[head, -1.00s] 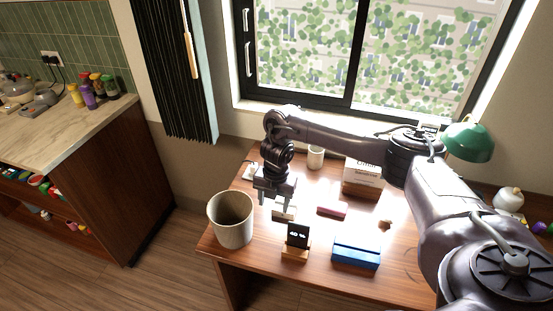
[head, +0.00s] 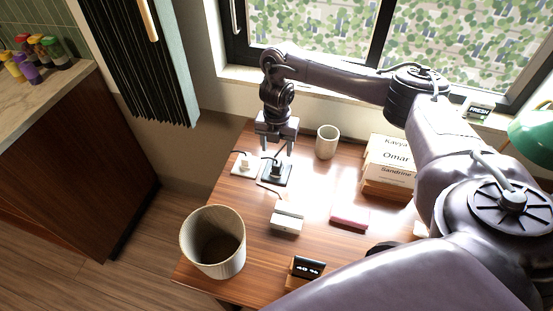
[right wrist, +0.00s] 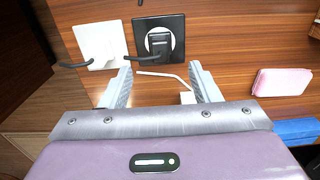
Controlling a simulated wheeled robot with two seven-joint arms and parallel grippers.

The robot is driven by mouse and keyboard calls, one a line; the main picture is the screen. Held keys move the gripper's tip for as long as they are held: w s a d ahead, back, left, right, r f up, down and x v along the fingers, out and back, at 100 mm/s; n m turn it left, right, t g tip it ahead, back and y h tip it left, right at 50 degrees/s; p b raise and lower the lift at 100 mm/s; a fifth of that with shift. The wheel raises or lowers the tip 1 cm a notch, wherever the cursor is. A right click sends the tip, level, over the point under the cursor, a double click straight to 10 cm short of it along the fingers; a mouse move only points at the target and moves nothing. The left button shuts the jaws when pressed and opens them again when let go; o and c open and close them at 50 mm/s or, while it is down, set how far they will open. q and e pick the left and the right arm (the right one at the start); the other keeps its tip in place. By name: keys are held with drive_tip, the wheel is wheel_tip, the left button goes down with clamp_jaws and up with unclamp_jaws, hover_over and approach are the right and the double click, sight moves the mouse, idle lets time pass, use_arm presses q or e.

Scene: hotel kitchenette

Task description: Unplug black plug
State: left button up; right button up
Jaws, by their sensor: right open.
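The black plug (head: 277,163) sits in a square black socket plate (head: 284,178) lying at the back left of the wooden desk. In the right wrist view, the plug (right wrist: 160,46) stands in the middle of the black plate (right wrist: 175,24), with a black cord running left. My right gripper (head: 277,149) is open and empty above the black plate, fingers pointing down. In the right wrist view, its fingertips (right wrist: 160,74) are spread on either side of the plug's line, with the plug beyond them. My left gripper is not in view.
A white socket plate (right wrist: 99,43) with a white plug lies just left of the black one. A white cup (head: 327,143), book stack (head: 389,172), pink block (head: 350,215), small white box (head: 287,218), bin (head: 213,243) and small black display (head: 307,268) stand nearby.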

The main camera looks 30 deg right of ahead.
sight(277, 163)
drive_tip(key=shift+s, duration=0.1)
drive_tip(key=shift+f+b, duration=0.5)
drive_tip(key=shift+f, duration=0.1)
wheel_tip(277, 163, down, 7)
drive_tip(key=b, duration=0.5)
drive_tip(key=shift+f+b, duration=0.15)
drive_tip(key=shift+b, duration=0.15)
drive_tip(key=shift+f, duration=0.25)
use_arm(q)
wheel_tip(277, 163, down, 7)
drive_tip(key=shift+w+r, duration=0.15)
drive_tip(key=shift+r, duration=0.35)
use_arm(e)
drive_tip(key=shift+c, duration=0.2)
clamp_jaws()
use_arm(q)
drive_tip(key=shift+p, duration=0.3)
